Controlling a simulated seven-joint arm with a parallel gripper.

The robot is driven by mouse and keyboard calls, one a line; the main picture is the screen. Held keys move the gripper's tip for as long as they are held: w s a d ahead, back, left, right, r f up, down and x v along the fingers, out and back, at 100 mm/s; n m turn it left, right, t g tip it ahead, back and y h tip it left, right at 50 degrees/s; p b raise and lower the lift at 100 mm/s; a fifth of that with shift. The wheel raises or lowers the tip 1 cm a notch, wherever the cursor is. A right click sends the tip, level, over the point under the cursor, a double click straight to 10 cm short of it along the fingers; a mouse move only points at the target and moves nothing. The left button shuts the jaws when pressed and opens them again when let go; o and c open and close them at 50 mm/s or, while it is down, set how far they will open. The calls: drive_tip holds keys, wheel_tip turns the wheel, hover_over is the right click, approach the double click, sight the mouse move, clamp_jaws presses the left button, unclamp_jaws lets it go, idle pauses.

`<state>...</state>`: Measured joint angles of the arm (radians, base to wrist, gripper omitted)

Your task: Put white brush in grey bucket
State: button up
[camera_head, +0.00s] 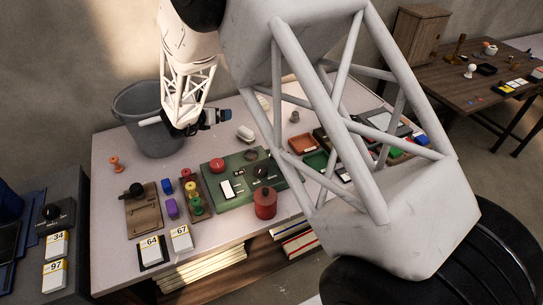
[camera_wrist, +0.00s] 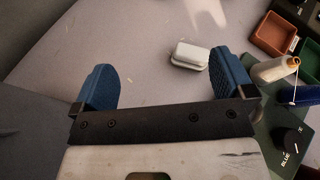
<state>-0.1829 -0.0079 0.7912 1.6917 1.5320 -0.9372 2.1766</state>
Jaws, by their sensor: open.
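The grey bucket (camera_head: 150,118) stands at the back left of the table in the head view, partly behind my arm. A small white block on a pale base (camera_head: 245,133), which may be the white brush, lies on the table right of my gripper. It also shows in the wrist view (camera_wrist: 190,54), just ahead of the right finger and apart from it. My gripper (camera_head: 203,122) is beside the bucket, above the table. Its blue fingers are wide apart in the wrist view (camera_wrist: 162,80), with nothing between them.
A green board (camera_head: 235,180) with knobs lies in front of my gripper. A brown-red tray (camera_head: 303,143) and a white bottle with an orange tip (camera_wrist: 275,70) are to the right. A red canister (camera_head: 265,204) stands near the front edge. Bare tabletop shows around the white block.

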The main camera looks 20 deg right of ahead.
drive_tip(key=s+a+r+n+t+y, duration=0.25)
drive_tip(key=s+r+n+y, duration=0.3)
drive_tip(key=r+n, duration=0.5)
drive_tip(key=s+a+r+n+t+y, duration=0.1)
drive_tip(key=s+a+r+n+y, duration=0.35)
drive_tip(key=r+n, duration=0.65)
drive_tip(key=s+d+n+g, duration=0.2)
drive_tip(key=s+n, duration=0.5)
drive_tip(key=s, duration=0.5)
drive_tip(key=s+d+n+g, duration=0.3)
drive_tip(key=s+n, duration=0.5)
drive_tip(key=s, duration=0.5)
drive_tip(key=s+d+n+g, duration=0.2)
drive_tip(key=s+n, duration=0.5)
drive_tip(key=s, duration=0.6)
drive_tip(key=shift+d+f+n+g, duration=0.15)
drive_tip(key=shift+n+g, duration=0.2)
drive_tip(key=shift+g, duration=0.3)
